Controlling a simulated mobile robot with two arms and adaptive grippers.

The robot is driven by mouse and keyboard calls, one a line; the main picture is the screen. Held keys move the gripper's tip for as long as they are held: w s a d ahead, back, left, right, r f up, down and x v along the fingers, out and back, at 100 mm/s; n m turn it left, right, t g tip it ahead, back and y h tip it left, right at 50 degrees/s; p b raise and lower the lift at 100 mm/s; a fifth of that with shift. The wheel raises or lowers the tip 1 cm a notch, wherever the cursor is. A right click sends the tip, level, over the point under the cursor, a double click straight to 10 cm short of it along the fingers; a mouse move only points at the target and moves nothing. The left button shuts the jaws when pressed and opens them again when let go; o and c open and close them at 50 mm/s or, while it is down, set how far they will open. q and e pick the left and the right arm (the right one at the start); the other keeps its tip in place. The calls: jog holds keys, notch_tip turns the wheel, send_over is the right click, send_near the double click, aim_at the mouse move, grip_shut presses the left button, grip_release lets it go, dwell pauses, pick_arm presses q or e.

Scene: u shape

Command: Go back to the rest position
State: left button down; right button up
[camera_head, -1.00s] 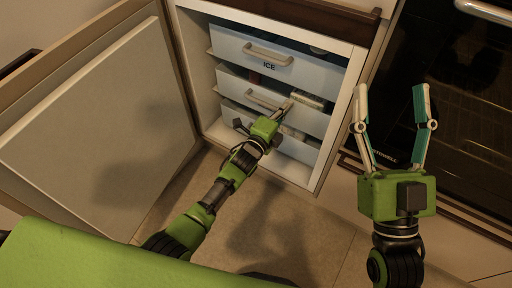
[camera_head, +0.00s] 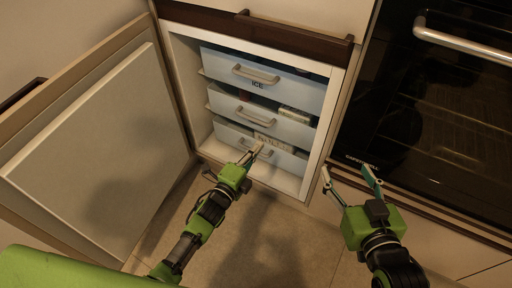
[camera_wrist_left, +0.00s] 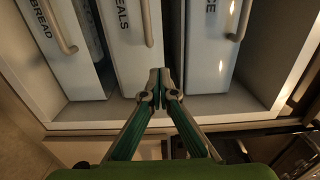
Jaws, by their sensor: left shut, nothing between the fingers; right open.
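My left gripper (camera_head: 251,155) is shut and empty in front of the open freezer's lowest drawer in the head view. In the left wrist view its closed fingertips (camera_wrist_left: 159,75) point at the drawer fronts, and I cannot tell whether they touch anything. My right gripper (camera_head: 346,174) is open and empty, in front of the oven's lower left corner. The freezer (camera_head: 176,80) holds a top drawer (camera_head: 296,91) marked ICE, a middle drawer (camera_head: 285,129) and a bottom drawer (camera_head: 228,131). All three appear pushed in.
The freezer door (camera_head: 90,150) stands wide open on the left. A black oven (camera_head: 450,120) with a metal handle (camera_head: 465,42) is on the right. The bare floor (camera_head: 270,240) lies below, between the arms. In the left wrist view, labels BREAD and MEALS show on drawers.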

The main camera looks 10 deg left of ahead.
jog(key=shift+s+d+f, duration=0.1)
jog(key=shift+s+f, duration=0.05)
jog(key=shift+f, duration=0.2)
